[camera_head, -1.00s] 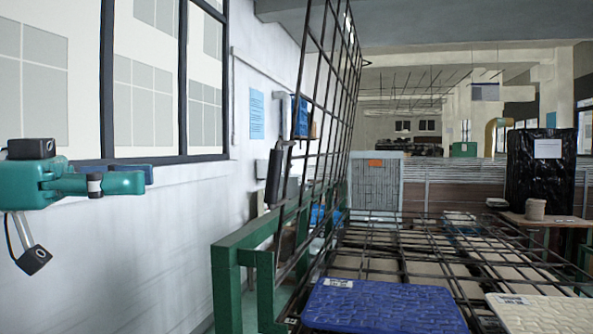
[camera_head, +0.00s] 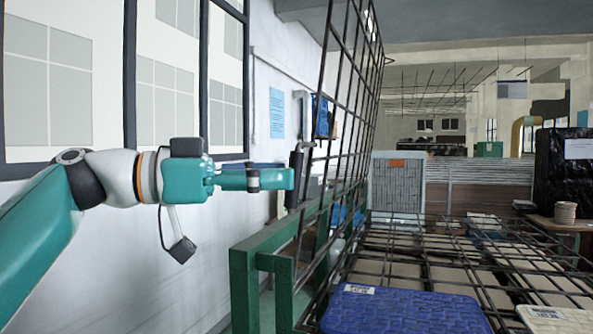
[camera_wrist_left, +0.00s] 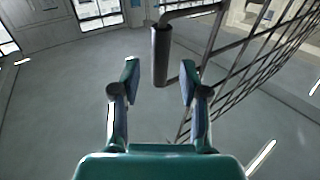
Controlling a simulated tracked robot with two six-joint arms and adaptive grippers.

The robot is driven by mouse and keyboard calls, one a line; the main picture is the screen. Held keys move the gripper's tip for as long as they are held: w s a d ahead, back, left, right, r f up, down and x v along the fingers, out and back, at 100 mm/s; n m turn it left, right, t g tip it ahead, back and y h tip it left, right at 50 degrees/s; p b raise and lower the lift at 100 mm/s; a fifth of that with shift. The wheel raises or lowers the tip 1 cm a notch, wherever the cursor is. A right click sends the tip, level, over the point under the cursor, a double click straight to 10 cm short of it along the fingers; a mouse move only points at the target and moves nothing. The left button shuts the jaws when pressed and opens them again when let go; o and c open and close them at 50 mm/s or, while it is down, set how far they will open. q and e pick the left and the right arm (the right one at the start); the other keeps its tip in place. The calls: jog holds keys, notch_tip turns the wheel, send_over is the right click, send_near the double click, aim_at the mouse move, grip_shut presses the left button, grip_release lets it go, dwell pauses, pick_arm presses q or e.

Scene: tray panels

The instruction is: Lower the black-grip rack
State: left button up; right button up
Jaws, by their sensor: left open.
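The rack (camera_head: 345,105) is a dark wire-mesh panel standing nearly upright and slightly tilted, above a green frame (camera_head: 245,258). Its black grip (camera_head: 297,160) is an upright cylinder on a bent bar at the rack's left side. My left gripper (camera_head: 288,178) reaches in from the left, its fingertips close to the grip's lower part. In the left wrist view the grip (camera_wrist_left: 160,55) lies ahead between the two open fingers (camera_wrist_left: 160,80), with floor visible on both sides of it. Whether they touch it cannot be told. My right gripper is not in view.
A flat wire grid (camera_head: 440,255) lies right of the upright rack. A blue panel (camera_head: 400,311) and a cream panel (camera_head: 555,319) are at its near edge. A white wall with windows (camera_head: 175,85) runs along the left. A black-wrapped stack (camera_head: 562,170) stands at the right.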

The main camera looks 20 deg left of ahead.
aim_at(295, 195)
pick_arm(q)
jog(key=shift+x, duration=1.7)
grip_shut()
